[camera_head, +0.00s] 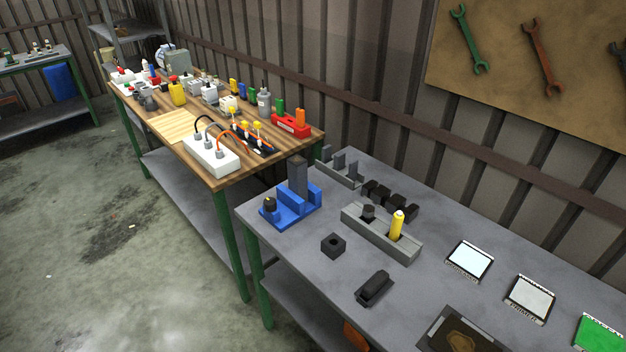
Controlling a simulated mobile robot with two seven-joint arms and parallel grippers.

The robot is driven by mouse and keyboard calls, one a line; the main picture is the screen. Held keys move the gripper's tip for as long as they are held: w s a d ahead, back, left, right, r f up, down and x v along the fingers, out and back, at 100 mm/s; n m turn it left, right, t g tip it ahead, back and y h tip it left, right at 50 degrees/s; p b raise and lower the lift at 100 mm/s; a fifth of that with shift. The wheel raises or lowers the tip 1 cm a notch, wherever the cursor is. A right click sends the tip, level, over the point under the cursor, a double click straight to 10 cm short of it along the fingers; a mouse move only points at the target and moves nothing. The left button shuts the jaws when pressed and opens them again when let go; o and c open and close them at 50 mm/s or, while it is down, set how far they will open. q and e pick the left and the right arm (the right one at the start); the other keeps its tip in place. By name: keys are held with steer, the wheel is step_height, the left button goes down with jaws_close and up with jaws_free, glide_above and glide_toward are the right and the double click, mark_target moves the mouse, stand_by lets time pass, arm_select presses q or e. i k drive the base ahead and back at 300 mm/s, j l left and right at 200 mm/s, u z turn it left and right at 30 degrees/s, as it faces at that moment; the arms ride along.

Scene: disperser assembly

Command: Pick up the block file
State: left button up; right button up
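I cannot tell for sure which thing is the block file. A small dark oblong block (374,288) lies alone near the front edge of the grey table. A dark cube with a hole in its top (333,245) sits behind it to the left. A long grey holder (380,236) stands behind these, with a yellow upright piece (397,224) and a dark round-topped piece (368,212) in it. A blue fixture (290,213) with a tall dark grey upright block (298,174) stands at the table's left end. Neither of my grippers is in view.
Several black blocks (390,199) stand in a row behind the holder. Panels (470,261) and a dark tray (462,337) lie at the right and front. A wooden table (281,157) crowded with parts stands at the left. Bare grey tabletop surrounds the oblong block.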

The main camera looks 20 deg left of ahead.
mark_target(373, 290)
steer(key=i+j, duration=0.1)
steer(key=j, duration=1.65)
steer(key=k+u, duration=0.05)
